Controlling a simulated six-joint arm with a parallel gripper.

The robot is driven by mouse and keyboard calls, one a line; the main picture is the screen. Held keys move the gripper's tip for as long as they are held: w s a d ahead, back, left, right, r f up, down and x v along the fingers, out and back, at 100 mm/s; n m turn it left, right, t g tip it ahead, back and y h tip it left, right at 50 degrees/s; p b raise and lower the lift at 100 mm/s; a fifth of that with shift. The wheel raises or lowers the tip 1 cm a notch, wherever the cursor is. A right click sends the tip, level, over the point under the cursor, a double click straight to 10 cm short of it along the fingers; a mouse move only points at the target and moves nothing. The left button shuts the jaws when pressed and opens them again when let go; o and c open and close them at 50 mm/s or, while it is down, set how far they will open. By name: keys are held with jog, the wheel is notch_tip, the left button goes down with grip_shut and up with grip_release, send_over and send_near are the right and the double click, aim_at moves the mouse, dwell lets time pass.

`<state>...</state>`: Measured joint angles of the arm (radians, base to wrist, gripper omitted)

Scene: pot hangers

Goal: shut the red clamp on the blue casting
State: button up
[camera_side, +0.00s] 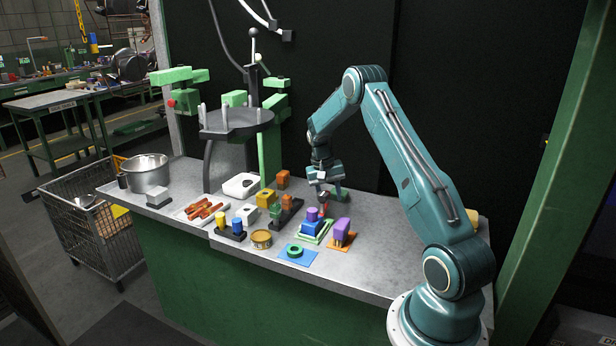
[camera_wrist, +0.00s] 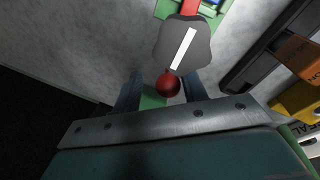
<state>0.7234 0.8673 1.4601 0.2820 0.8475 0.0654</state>
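The blue casting (camera_side: 311,228) sits on a green fixture (camera_side: 314,238) in the side view, with a purple cylinder (camera_side: 312,213) on top. The red clamp (camera_side: 325,211) stands at the fixture's back right, close under my gripper (camera_side: 325,192). In the wrist view, a red ball knob (camera_wrist: 168,85) lies between the fingers of my gripper (camera_wrist: 160,88), which stand apart. A grey piece with a white stripe (camera_wrist: 183,45) and a red bar (camera_wrist: 190,7) lie beyond the knob.
A purple block on an orange plate (camera_side: 342,232) stands right of the fixture. A green ring on a blue plate (camera_side: 295,251) lies in front. A dark rack (camera_side: 287,211) with orange and green pieces is on the left. Bare bench lies at the right.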

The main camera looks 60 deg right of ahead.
jog(key=shift+a, duration=0.1)
notch_tip(320, 180, up, 14)
jog(key=w+a, duration=0.1)
jog(key=w, duration=0.1)
jog(key=shift+w+a+f, duration=0.15)
jog(key=shift+f, duration=0.05)
dwell(0.5)
jog(key=shift+w+a+f+n, duration=0.15)
jog(key=shift+w+f+n, duration=0.2)
jog(key=shift+n, duration=0.65)
jog(key=f, duration=0.4)
jog(key=s+d+f, duration=0.1)
jog(key=f, duration=0.4)
jog(key=s+f, duration=0.1)
jog(key=f, duration=0.3)
jog(key=shift+d+f, duration=0.2)
jog(key=shift+d, duration=0.2)
